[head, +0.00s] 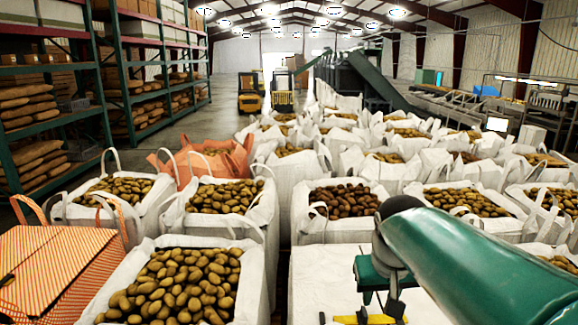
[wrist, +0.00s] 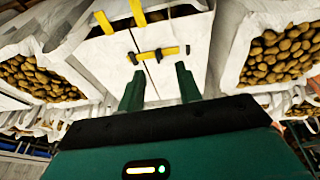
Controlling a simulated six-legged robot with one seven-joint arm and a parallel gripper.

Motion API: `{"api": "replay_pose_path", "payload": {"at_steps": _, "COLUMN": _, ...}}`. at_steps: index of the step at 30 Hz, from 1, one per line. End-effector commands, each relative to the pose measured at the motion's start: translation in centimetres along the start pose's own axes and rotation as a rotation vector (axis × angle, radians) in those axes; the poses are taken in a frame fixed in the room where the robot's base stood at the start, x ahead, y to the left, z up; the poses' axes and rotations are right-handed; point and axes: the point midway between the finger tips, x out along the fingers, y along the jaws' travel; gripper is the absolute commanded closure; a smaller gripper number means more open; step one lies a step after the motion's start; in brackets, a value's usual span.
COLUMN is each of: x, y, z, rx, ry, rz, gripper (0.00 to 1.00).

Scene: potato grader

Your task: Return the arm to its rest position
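My arm reaches in from the lower right of the head view, its green upper part bent down toward my gripper (head: 380,297) at the bottom edge. In the wrist view, my gripper (wrist: 157,75) has two green fingers standing apart with nothing between them. A yellow and black item (wrist: 158,53) lies beyond the fingertips, over a white flat-topped bag (wrist: 195,35). A yellow item also shows below the gripper in the head view (head: 366,318). I cannot tell whether the fingers touch it.
White bags of potatoes (head: 262,262) crowd the front and middle. An orange striped bag (head: 50,262) lies at the left. Shelving (head: 120,75) stands left, forklifts (head: 283,98) and a conveyor (head: 375,80) farther back. Clear floor (head: 222,108) runs between shelving and bags.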

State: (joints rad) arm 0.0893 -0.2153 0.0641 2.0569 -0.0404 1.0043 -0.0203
Motion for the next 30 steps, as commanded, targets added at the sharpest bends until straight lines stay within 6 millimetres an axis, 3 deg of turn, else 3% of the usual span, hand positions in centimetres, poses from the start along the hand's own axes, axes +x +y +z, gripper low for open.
{"api": "replay_pose_path", "payload": {"at_steps": 6, "x": -2.4, "y": -0.9, "z": 6.7, "rx": 0.009, "ry": 0.093, "rz": -0.014, "gripper": 0.65}}
{"api": "replay_pose_path", "payload": {"at_steps": 12, "x": -2.5, "y": -1.5, "z": 12.1, "rx": 0.02, "ry": 0.164, "rz": -0.038, "gripper": 0.65}}
{"api": "replay_pose_path", "payload": {"at_steps": 15, "x": -2.3, "y": -1.7, "z": 13.7, "rx": 0.024, "ry": 0.188, "rz": -0.047, "gripper": 0.65}}
{"api": "replay_pose_path", "payload": {"at_steps": 19, "x": -2.1, "y": -1.8, "z": 14.6, "rx": 0.026, "ry": 0.198, "rz": -0.053, "gripper": 0.65}}
{"api": "replay_pose_path", "payload": {"at_steps": 30, "x": -2.1, "y": -1.8, "z": 14.6, "rx": 0.026, "ry": 0.197, "rz": -0.053, "gripper": 0.65}}
